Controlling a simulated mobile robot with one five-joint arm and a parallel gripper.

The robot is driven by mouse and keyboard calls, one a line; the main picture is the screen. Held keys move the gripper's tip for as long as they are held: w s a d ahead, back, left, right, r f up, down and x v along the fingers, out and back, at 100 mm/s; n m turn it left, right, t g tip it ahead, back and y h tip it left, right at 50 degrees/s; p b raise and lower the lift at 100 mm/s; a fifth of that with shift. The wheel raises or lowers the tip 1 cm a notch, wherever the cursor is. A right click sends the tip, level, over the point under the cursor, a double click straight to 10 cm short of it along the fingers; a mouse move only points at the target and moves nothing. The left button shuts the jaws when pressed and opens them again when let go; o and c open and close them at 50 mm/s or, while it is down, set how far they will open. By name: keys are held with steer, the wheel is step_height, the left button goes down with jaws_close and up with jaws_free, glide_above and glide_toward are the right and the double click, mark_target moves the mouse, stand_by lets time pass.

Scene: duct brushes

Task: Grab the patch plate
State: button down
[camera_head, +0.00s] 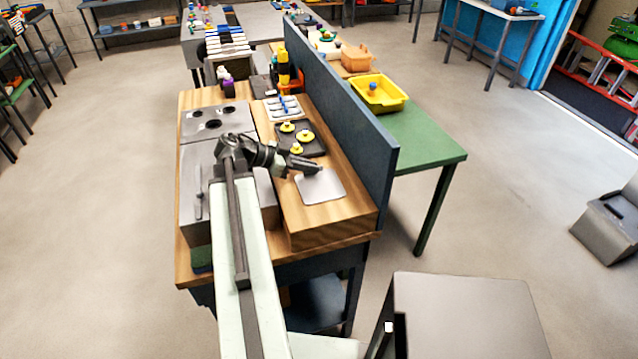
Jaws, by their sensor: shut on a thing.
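The patch plate (321,187) is a flat, light grey square with rounded corners. It is at the near right end of the wooden bench, over the raised wooden shelf. My gripper (314,169) reaches in from the left and is shut on the plate's far edge. The fingertips are small and dark in this view. I cannot tell whether the plate still touches the wood or is slightly above it.
A dark tray (316,152) with several yellow round pieces lies just beyond the plate. A blue upright panel (345,125) borders the shelf on the right. Grey metal boxes (197,180) fill the left side. The shelf's near end (330,222) is clear.

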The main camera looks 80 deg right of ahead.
steer(key=shift+r, duration=0.1)
step_height(320, 180, up, 10)
steer(key=p, duration=1)
